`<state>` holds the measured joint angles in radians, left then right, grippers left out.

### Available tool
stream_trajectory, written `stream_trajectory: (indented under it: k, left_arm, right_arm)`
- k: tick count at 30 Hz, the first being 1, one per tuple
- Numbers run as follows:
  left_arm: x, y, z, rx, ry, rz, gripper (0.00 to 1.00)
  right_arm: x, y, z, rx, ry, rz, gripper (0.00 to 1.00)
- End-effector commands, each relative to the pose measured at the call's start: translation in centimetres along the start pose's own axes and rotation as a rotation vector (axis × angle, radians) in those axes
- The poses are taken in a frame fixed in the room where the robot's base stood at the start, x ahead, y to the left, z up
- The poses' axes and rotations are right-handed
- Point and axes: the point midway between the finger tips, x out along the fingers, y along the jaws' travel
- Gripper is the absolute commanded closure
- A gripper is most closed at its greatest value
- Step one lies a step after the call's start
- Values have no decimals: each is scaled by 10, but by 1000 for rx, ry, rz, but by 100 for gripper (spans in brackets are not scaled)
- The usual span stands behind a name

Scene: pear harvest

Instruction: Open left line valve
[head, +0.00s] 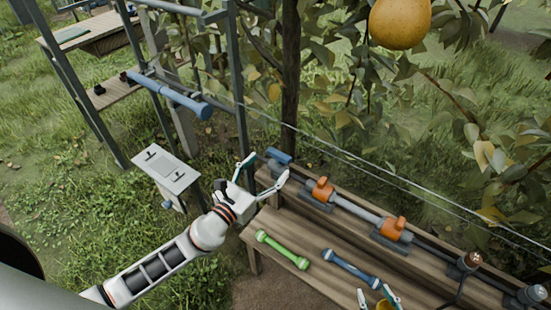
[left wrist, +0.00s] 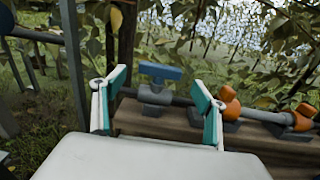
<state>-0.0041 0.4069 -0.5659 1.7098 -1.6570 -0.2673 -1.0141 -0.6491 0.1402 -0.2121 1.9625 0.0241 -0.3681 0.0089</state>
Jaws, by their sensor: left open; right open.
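The left line valve has a blue lever handle (head: 280,156) at the far left end of the pipe. In the left wrist view the blue handle (left wrist: 160,72) sits on a grey valve body (left wrist: 154,95), looking roughly in line with the pipe. My left gripper (head: 266,168) is open, with its teal-tipped fingers spread in front of the valve. In the left wrist view the valve appears between the open fingers (left wrist: 160,88), and I see no contact. My right gripper (head: 377,294) is open at the bottom edge, mostly cut off.
Two orange-handled fittings (head: 322,188) (head: 396,229) stand along the pipe. A green tool (head: 282,250) and a blue tool (head: 350,268) lie on the wooden bench (head: 288,228). A blue padded bar (head: 168,95) and metal posts stand at upper left. A pear (head: 400,22) hangs above.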

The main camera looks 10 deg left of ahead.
Motion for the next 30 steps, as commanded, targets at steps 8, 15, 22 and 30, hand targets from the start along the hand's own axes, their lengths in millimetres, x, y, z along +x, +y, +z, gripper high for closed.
stream_trajectory:
  k: [8, 15, 22, 30]
  left_arm:
    - [-45, 0, 0, 1, 0, 0, 28]
    - [-55, 0, 1, 0, -2, 1, 28]
    - [-55, 0, 1, 0, -2, 1, 28]
    - [-56, 1, 0, -22, 2, 5, 28]
  right_arm:
    - [0, 0, 0, 1, 0, 0, 58]
    - [0, 0, 0, 1, 1, 0, 58]
    - [0, 0, 0, 1, 1, 0, 58]
    - [0, -1, -1, 2, 1, -1, 58]
